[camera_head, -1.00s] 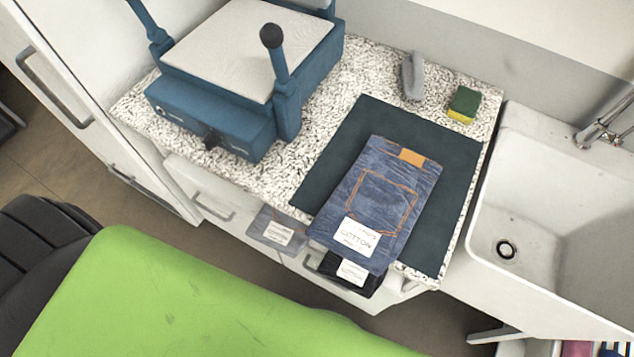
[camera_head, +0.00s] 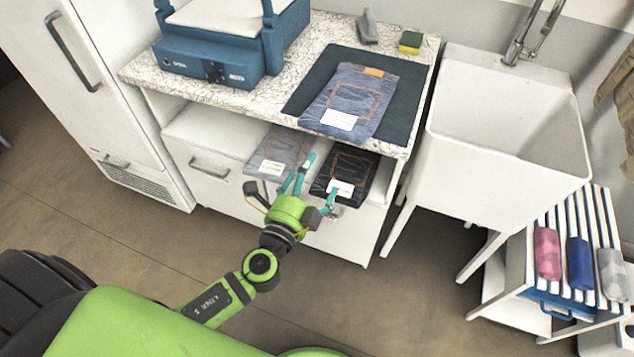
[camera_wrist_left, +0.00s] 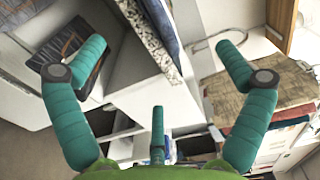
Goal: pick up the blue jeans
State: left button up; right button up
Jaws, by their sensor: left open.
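The blue jeans (camera_head: 348,103), folded flat with an orange patch and a white label, lie on a dark mat (camera_head: 403,113) on the speckled counter. Their near edge reaches the counter's front. My left gripper (camera_head: 321,177) is open and empty in front of the counter, below and nearer than the blue jeans, by the lower shelf. In the left wrist view, the open fingers (camera_wrist_left: 160,48) have nothing between their tips; part of the speckled counter edge (camera_wrist_left: 152,35) shows beyond. My right gripper is not in view.
Grey jeans (camera_head: 281,150) and black jeans (camera_head: 347,170) lie on the lower shelf close to my left gripper. A blue press (camera_head: 215,60) stands left on the counter. A grey object (camera_head: 367,27) and a sponge (camera_head: 410,42) lie behind the mat. A sink (camera_head: 510,120) stands to the right.

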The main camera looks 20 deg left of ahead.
aim_at(332, 138)
pick_arm(q)
jog(key=w+p, duration=0.1)
jog(key=w, duration=0.7)
jog(key=shift+d, duration=0.15)
jog(key=shift+w+d+f+b, duration=0.1)
jog(key=shift+w+b, duration=0.25)
jog(key=shift+w, duration=1.25)
jog(key=shift+w+d+b, duration=0.1)
jog(key=shift+w+b, duration=0.25)
jog(key=shift+w, duration=1.2)
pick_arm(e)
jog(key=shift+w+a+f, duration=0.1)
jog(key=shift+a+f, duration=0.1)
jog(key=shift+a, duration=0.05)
